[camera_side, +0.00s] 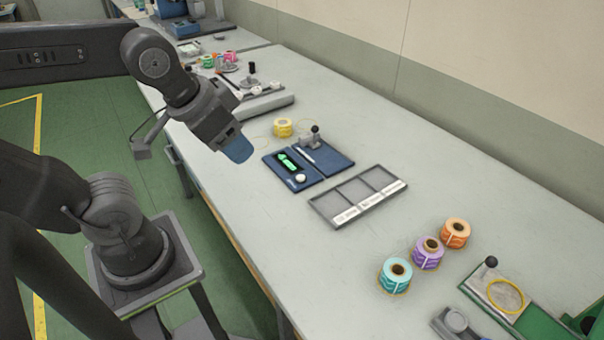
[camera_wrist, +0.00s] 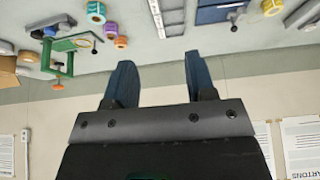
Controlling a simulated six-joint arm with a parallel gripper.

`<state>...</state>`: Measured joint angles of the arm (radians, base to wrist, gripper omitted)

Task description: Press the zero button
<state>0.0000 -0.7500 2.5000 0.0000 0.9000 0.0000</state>
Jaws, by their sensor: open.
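A blue device (camera_side: 318,161) lies on the table with a lit green display on its left half. A round white button (camera_side: 300,178) sits at the front of that half, below the display; I cannot read its label. A small black-knobbed lever (camera_side: 315,137) stands at its back. My gripper (camera_side: 238,151) is in the air to the left of the device, above the table's near side, clear of the button. In the wrist view its two blue fingers (camera_wrist: 158,62) are spread with nothing between them. Part of the blue device (camera_wrist: 219,12) shows at that view's top edge; the button cannot be made out there.
A grey compartment tray (camera_side: 358,197) lies right of the device. A yellow spool (camera_side: 283,128) stands behind it. Teal (camera_side: 395,275), purple (camera_side: 428,252) and orange (camera_side: 455,233) spools stand further right, near a green fixture (camera_side: 530,318). A grey scale-like base (camera_side: 265,106) is behind.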

